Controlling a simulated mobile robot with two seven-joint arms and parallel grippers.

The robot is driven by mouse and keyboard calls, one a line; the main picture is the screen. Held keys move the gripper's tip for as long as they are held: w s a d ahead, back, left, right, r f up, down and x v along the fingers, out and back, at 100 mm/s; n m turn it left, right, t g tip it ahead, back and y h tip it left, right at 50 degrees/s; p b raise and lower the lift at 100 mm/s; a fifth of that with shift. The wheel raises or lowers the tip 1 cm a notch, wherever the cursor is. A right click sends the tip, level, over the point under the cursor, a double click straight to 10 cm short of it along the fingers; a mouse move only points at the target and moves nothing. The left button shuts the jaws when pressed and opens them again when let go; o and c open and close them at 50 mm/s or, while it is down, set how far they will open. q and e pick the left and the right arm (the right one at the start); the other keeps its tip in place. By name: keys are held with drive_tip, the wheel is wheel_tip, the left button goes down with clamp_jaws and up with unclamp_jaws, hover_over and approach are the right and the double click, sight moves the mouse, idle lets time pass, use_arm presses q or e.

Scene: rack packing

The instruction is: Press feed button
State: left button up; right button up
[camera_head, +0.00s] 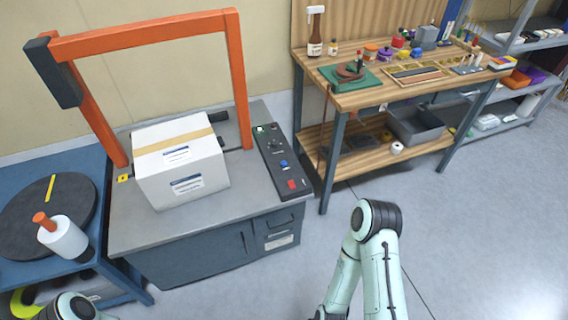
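A control panel (273,160), a long dark strip, lies on the right side of the grey machine table (130,229). It carries a red button (291,184) at the near end, a blue button (283,163) further back, and small knobs and a green spot near the far end. I cannot read which one is the feed button. A white box with tan tape (180,175) sits on the table under the orange arch (150,37), left of the panel. My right arm rises from the bottom centre, apart from the panel, and my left arm shows at the bottom left corner. Neither gripper is in view.
A blue table (105,170) at left holds a dark round disc (50,215) and a white bottle with an orange cap (62,237). A wooden workbench (350,98) with tools stands behind at right, with a grey shelf beyond. Floor is clear at right.

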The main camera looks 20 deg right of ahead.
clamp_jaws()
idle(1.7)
